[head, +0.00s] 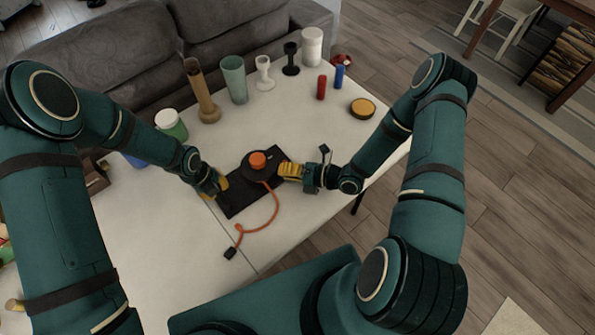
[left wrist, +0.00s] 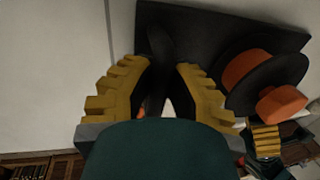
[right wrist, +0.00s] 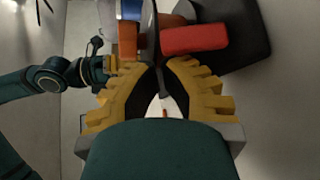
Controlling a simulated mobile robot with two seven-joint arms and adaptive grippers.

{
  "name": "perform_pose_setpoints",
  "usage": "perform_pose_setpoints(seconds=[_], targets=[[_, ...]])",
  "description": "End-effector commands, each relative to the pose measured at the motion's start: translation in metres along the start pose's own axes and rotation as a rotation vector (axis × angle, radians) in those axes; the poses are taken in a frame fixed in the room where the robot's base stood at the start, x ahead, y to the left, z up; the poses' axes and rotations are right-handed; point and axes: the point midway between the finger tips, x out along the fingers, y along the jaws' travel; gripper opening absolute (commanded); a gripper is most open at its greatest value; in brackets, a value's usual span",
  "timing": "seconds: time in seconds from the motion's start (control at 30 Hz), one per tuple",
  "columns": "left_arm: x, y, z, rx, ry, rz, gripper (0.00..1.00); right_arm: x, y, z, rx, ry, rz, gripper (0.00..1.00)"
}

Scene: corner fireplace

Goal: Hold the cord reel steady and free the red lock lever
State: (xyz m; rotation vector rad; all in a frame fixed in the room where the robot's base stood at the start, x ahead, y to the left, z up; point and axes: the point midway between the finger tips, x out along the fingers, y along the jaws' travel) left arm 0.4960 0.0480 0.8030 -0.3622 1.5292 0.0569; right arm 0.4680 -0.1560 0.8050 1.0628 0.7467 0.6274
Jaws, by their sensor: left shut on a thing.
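The cord reel is a black disc with an orange hub (head: 258,160) on a black base plate (head: 240,200) on the table. Its orange cord (head: 275,208) curls to a black plug. My left gripper (head: 215,187) is at the plate's left end. In the left wrist view its fingers (left wrist: 167,68) are shut on a black upright part (left wrist: 160,42) of the base. The red lock lever (right wrist: 195,39) shows in the right wrist view, beside the disc. My right gripper (head: 287,170) is at the reel's right side. Its fingertips (right wrist: 160,65) are close together just below the lever; whether they hold anything is unclear.
Behind the reel stand a brown vase (head: 203,95), a grey-green cup (head: 234,80), pale and dark goblets and a white cylinder (head: 312,47). A red and a blue cylinder and a yellow-topped round tin (head: 362,107) are at the right. The front tabletop is mostly clear.

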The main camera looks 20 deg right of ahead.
Motion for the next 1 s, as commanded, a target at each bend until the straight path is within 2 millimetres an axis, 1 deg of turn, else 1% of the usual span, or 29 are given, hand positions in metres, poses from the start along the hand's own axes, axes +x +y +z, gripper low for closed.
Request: perform_pose_setpoints(seconds=[0.1, 0.2, 0.53, 1.0], targets=[[-0.0002, -0.0002, 0.0003, 0.000, -0.001, 0.000, 0.00, 0.0058, -0.0002, -0.0001, 0.001, 0.000, 0.000, 0.00], [-0.0002, -0.0002, 0.0003, 0.000, -0.001, 0.000, 0.00, 0.0070, -0.0001, 0.0001, 0.000, 0.000, -0.001, 0.00], [-0.0002, -0.0001, 0.0003, 0.000, -0.001, 0.000, 0.00, 0.0065, -0.0001, 0.0004, 0.004, -0.001, 0.003, 0.00], [-0.0002, -0.0001, 0.0003, 0.000, -0.001, 0.000, 0.00, 0.0040, 0.0015, 0.0042, 0.066, -0.003, 0.054, 0.00]])
